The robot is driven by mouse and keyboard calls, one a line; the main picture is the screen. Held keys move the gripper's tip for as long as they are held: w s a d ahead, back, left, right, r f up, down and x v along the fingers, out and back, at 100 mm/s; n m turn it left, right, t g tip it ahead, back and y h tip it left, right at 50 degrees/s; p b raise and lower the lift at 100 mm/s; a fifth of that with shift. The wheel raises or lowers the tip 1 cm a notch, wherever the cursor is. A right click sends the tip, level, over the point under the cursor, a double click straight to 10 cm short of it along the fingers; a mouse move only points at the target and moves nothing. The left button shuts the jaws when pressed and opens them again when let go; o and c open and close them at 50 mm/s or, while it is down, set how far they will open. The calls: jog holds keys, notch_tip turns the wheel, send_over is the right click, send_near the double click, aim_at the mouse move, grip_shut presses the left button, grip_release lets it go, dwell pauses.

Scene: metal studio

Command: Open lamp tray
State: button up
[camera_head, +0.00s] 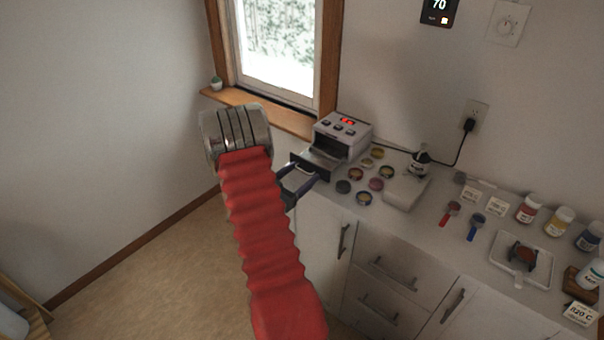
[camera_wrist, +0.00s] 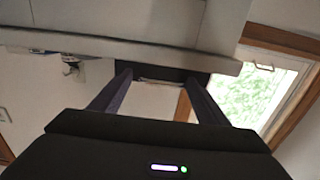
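The lamp (camera_head: 342,130) is a light grey box with a red display and buttons, standing at the left end of the counter under the window. Its dark tray (camera_head: 322,165) sticks out of the front slot, towards my gripper. In the wrist view the dark tray front (camera_wrist: 165,73) shows with a pale handle strip (camera_wrist: 160,82) along it. My gripper (camera_head: 302,172) is at the tray front, its two fingers apart on either side of the handle. In the wrist view the gripper (camera_wrist: 160,80) is open; whether the fingertips touch the handle is hard to tell.
Several small round pots (camera_head: 376,184) stand right of the tray. A white device (camera_head: 406,188), scoops (camera_head: 449,213), jars (camera_head: 528,208) and a scale (camera_head: 521,260) lie farther right. The window sill (camera_head: 263,110) is behind; open floor (camera_head: 160,275) lies left.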

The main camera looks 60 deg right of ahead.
jog(key=shift+w+a, duration=0.2)
jog(key=shift+a, duration=0.2)
jog(key=w+a, duration=0.1)
jog(key=a, duration=1.2)
jog(key=shift+w, duration=0.35)
jog(key=shift+d+f, duration=0.1)
